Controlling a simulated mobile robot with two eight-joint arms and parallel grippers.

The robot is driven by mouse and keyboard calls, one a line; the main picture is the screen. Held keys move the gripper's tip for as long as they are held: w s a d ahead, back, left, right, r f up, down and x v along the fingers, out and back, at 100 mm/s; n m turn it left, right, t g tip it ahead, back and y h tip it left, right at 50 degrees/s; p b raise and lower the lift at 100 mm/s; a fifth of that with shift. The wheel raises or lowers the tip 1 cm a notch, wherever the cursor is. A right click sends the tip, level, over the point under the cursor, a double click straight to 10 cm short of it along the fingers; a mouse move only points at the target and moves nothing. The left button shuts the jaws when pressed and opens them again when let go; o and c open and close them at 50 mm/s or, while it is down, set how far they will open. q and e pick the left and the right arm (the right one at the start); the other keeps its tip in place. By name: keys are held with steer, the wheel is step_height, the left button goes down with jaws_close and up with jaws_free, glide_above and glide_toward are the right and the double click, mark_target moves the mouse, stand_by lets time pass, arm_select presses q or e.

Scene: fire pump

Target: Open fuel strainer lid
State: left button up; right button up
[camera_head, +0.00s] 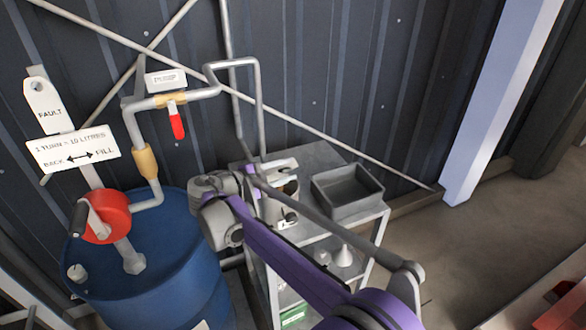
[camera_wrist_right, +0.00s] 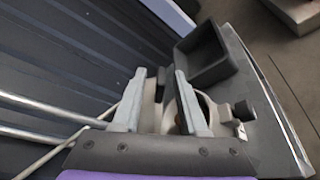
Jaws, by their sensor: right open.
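The fuel strainer (camera_head: 280,208) is a pale body on top of the grey metal stand, mostly hidden behind my right gripper and arm in the head view. In the right wrist view, pale and dark parts of the strainer (camera_wrist_right: 206,108) show between and beside the fingers, with a dark knob (camera_wrist_right: 244,110) at its right side. My right gripper (camera_head: 284,178) is open at the strainer's top; its two fingers also show in the wrist view (camera_wrist_right: 160,86). I cannot tell whether the fingers touch the lid, and the lid's outline is not clear. My left gripper is not in view.
A grey open tray (camera_head: 347,206) sits on the stand, right of the strainer. A blue drum (camera_head: 150,290) with a red hand pump (camera_head: 108,214) stands left. Pipes with a red-handled valve (camera_head: 177,122) run along the wall. White funnels (camera_head: 343,257) stand on a lower shelf.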

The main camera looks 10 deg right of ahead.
steer(key=v, duration=0.7)
steer(key=shift+s+a, duration=0.2)
steer(key=shift+a, duration=0.05)
